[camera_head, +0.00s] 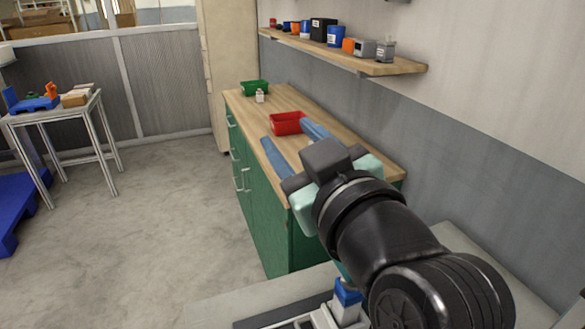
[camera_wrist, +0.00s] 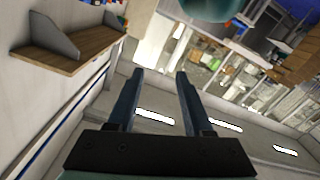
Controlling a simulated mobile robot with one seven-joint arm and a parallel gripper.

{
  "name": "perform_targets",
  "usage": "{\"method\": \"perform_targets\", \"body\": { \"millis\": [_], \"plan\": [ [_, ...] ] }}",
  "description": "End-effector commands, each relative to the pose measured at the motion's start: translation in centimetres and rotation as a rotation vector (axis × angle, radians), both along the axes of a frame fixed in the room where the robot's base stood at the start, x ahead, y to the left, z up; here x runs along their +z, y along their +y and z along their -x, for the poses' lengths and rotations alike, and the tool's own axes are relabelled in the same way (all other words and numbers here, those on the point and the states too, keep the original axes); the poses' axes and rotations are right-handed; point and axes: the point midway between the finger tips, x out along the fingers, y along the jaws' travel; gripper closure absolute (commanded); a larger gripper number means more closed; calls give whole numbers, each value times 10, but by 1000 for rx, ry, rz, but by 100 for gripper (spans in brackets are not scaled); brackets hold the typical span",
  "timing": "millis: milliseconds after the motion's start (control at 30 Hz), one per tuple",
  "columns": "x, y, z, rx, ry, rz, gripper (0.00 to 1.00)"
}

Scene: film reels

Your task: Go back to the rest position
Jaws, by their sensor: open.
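My gripper (camera_head: 292,146) is raised in front of the green cabinet with the wooden top, as the head view shows. Its two blue fingers are spread apart with nothing between them. In the wrist view the gripper (camera_wrist: 160,75) is also open and empty, and the camera looks out over the room at a steep tilt. In the head view my black arm reaches in from the lower right and hides part of the cabinet and worktop.
The wooden worktop (camera_head: 284,101) bears a red bin (camera_head: 287,123), a green bin (camera_head: 254,87) and a small white bottle (camera_head: 260,96). A wall shelf (camera_head: 340,57) holds several small items. A side table (camera_head: 50,115) stands left. The grey floor (camera_head: 160,200) between is clear.

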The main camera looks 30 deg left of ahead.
Motion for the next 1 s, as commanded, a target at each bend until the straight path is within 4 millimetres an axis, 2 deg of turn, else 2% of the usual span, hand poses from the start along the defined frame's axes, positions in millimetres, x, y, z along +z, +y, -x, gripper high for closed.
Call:
{"method": "perform_targets", "body": {
  "millis": [200,733,867,967,1000],
  "plan": [
    [12,0,0,-2,1,1,49],
    [15,-2,-1,-12,-3,-5,49],
    [46,-23,-10,-128,-47,-84,49],
    [94,-61,-16,-295,-135,-212,49],
    [115,-79,-14,-365,-181,-271,49]
  ]
}}
